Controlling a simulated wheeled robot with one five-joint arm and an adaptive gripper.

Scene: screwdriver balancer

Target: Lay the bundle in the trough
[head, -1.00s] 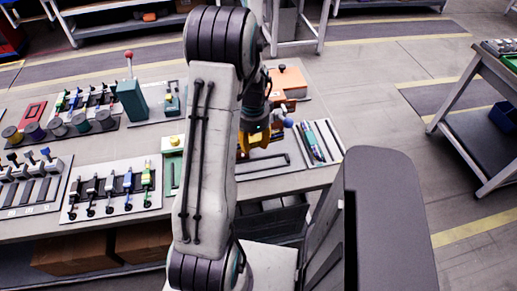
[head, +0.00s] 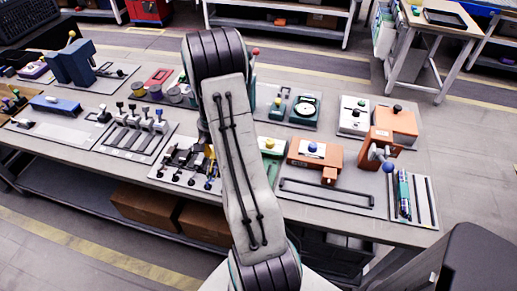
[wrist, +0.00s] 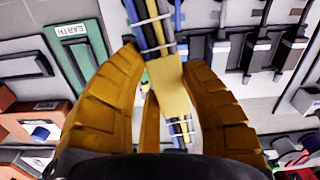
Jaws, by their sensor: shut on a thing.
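In the wrist view my gripper (wrist: 165,100) has its ridged yellow fingers around a bundle (wrist: 150,28) of blue, yellow and dark strands with pale ties. A yellow band (wrist: 173,88) covers the bundle's middle, and its lower end shows between the fingers. I cannot tell for certain which thing is the trough. A long black-rimmed recess (head: 327,194) lies right of my arm. A tray with dark channels (head: 423,200) is at the bench's right end, with a green and blue item (head: 403,194) in it.
An orange block with a blue knob (head: 315,152) and an orange clamp (head: 378,146) stand right of my arm. A switch board (head: 140,135) lies left.

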